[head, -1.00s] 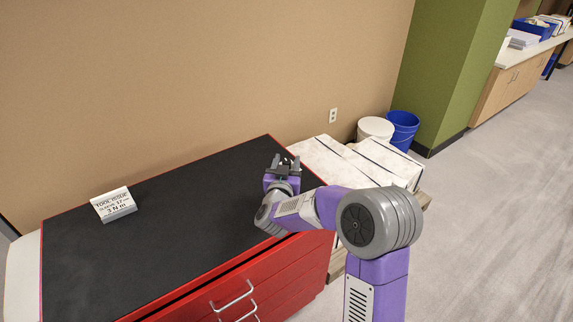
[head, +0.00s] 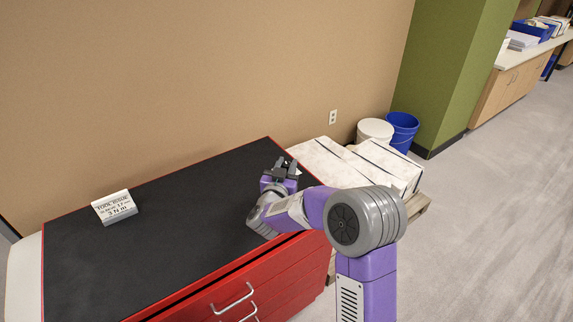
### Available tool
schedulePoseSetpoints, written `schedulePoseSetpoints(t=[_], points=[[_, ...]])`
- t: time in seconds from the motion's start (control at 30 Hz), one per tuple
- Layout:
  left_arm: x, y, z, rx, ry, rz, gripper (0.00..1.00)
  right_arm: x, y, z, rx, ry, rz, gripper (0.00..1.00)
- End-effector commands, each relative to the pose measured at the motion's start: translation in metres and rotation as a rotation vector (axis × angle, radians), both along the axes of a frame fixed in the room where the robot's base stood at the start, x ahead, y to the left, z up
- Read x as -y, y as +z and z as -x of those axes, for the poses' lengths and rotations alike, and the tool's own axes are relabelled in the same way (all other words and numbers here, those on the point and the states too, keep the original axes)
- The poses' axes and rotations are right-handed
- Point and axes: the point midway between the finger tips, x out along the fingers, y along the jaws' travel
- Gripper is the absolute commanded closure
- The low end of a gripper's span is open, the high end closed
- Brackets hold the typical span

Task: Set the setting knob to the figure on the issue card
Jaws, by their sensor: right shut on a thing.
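The issue card (head: 115,207) is a white tent card at the left of the black-topped red cabinet (head: 170,215). Its large bottom line reads 3 N m; the smaller line above is hard to read. My right gripper (head: 285,165) is over the far right part of the cabinet top, its fingers pointing away. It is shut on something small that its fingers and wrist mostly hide. I cannot make out the setting knob or its scale. My left gripper is not in view.
White wrapped blocks (head: 375,165) lie on a pallet right of the cabinet. A white bucket (head: 375,130) and a blue bucket (head: 403,130) stand behind them. The middle of the black top is clear. Drawer handles (head: 233,299) stick out at the front.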

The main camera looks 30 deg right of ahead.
Motion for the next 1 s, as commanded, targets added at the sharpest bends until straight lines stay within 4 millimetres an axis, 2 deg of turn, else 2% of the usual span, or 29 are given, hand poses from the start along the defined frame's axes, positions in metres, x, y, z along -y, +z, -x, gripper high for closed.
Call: schedulePoseSetpoints(t=[0.6, 1.0], points=[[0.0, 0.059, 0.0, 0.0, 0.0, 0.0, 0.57, -0.002, 0.002, -0.001, -0.003, -0.514, 0.001, 0.99], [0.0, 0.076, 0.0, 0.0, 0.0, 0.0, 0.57, -0.001, 0.0, 0.0, -0.002, -0.73, 0.0, 0.99]])
